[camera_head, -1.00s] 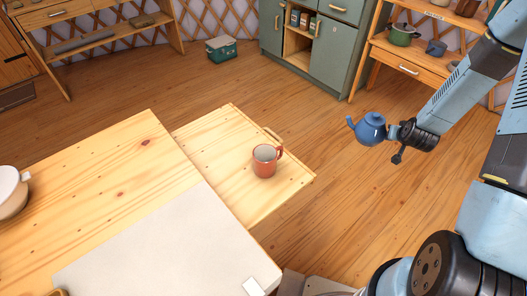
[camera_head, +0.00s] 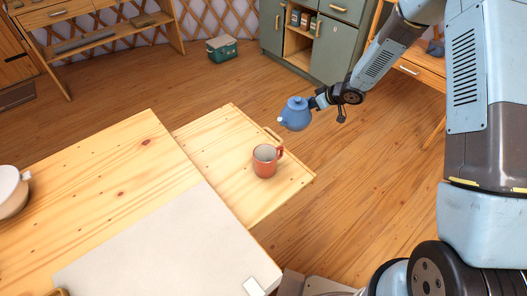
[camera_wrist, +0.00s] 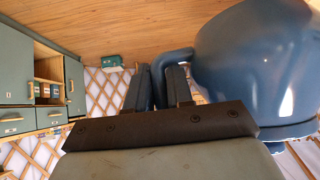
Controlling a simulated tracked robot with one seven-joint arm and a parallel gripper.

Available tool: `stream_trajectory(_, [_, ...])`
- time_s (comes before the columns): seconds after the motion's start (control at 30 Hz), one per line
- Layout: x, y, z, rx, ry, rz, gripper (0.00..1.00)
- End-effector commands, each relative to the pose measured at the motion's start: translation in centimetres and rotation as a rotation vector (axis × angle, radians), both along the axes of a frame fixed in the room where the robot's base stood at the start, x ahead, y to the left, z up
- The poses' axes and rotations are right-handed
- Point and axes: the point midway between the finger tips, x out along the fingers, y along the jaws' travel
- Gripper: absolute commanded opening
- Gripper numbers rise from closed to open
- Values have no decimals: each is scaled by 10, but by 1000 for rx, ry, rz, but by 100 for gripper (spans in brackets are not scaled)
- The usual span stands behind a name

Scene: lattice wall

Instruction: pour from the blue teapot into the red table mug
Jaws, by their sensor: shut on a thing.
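The blue teapot (camera_head: 296,115) is held in the air behind and to the right of the red table mug (camera_head: 265,160) in the head view. Its spout points left. My gripper (camera_head: 320,100) is shut on the teapot's handle, at the teapot's right side. In the wrist view the teapot (camera_wrist: 265,65) fills the upper right, and its handle lies between the fingers of my gripper (camera_wrist: 160,85). The red mug stands upright on a light wooden side leaf, apart from the teapot. I cannot see what is inside the teapot.
The wooden side leaf (camera_head: 210,140) joins a larger table (camera_head: 110,185) with a pale mat (camera_head: 165,250). Green cabinets (camera_head: 335,50) and a green box (camera_head: 222,48) stand behind. The leaf around the mug is clear.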

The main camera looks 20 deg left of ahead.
Motion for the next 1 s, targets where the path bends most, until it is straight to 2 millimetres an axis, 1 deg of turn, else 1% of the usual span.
stream_trajectory(0.03, [-4,14,0,2,-1,50,0])
stream_trajectory(0.3, [-27,74,-7,3,5,327,0])
stream_trajectory(0.5, [-40,104,-12,5,8,485,0])
stream_trajectory(0.7, [-45,116,-15,4,10,552,0])
stream_trajectory(0.97, [-45,116,-15,3,10,559,0])
stream_trajectory(1.0, [-45,116,-15,3,11,559,19])
